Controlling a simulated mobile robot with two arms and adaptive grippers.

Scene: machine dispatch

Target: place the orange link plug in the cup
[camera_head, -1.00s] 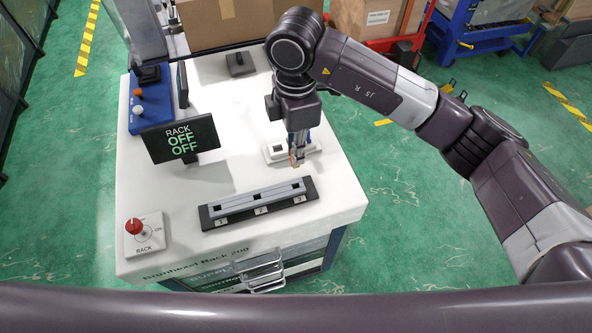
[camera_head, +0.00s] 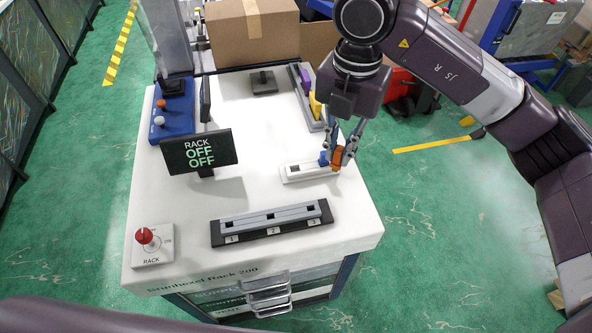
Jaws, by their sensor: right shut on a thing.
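The orange link plug (camera_head: 337,160) is between the fingertips of my right gripper (camera_head: 341,157), which is shut on it. The plug is at the right end of a white holder (camera_head: 300,175) on the table; I cannot tell whether it is touching the holder. A blue piece (camera_head: 323,159) stands just left of the orange plug, at the holder. The fingers partly hide the orange plug. I cannot make out a cup in this view. My left gripper is not in view.
A grey rail (camera_head: 270,217) with numbered slots lies in front on the white table (camera_head: 190,232). A grey rack (camera_head: 305,95) with purple and yellow pieces stands behind. A screen (camera_head: 198,152) reads RACK OFF OFF. A red knob (camera_head: 145,236) is at front left.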

